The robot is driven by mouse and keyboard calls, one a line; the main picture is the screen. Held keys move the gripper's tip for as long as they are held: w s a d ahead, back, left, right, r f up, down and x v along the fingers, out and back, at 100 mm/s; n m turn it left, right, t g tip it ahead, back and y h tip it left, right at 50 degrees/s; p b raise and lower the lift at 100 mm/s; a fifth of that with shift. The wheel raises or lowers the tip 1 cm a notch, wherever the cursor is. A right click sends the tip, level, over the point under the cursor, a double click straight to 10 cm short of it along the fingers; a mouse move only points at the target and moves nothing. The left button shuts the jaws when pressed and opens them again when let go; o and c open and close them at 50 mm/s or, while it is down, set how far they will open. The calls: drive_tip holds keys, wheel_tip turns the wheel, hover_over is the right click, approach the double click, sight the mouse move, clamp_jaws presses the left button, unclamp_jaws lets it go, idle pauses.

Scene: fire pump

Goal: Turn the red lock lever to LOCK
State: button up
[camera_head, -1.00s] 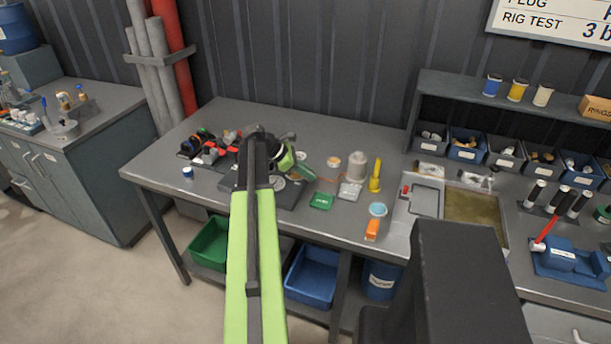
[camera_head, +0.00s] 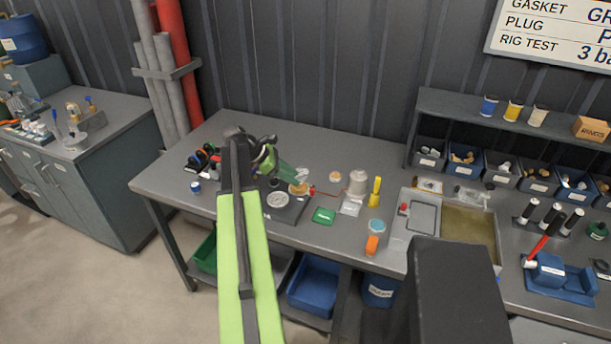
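No lever marked LOCK can be read. A small red part (camera_head: 312,190) shows at the right end of a dark plate fixture (camera_head: 285,212) on the middle bench; I cannot tell if it is the lock lever. Another small red piece (camera_head: 403,208) is on the grey tray's left side. My gripper (camera_head: 268,156) is above the back left of the fixture, at the end of my green arm. Its fingers are small and partly hidden by my arm, so its opening is unclear. A green part with a brass-coloured end (camera_head: 299,188) shows just right of it, over the fixture.
Red and black tools (camera_head: 208,158) lie left of my arm.

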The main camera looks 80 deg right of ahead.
drive_tip(key=p+v, duration=0.3)
drive_tip(key=v, duration=0.4)
drive_tip(key=shift+p, duration=0.3)
drive_tip(key=shift+w+r, duration=0.15)
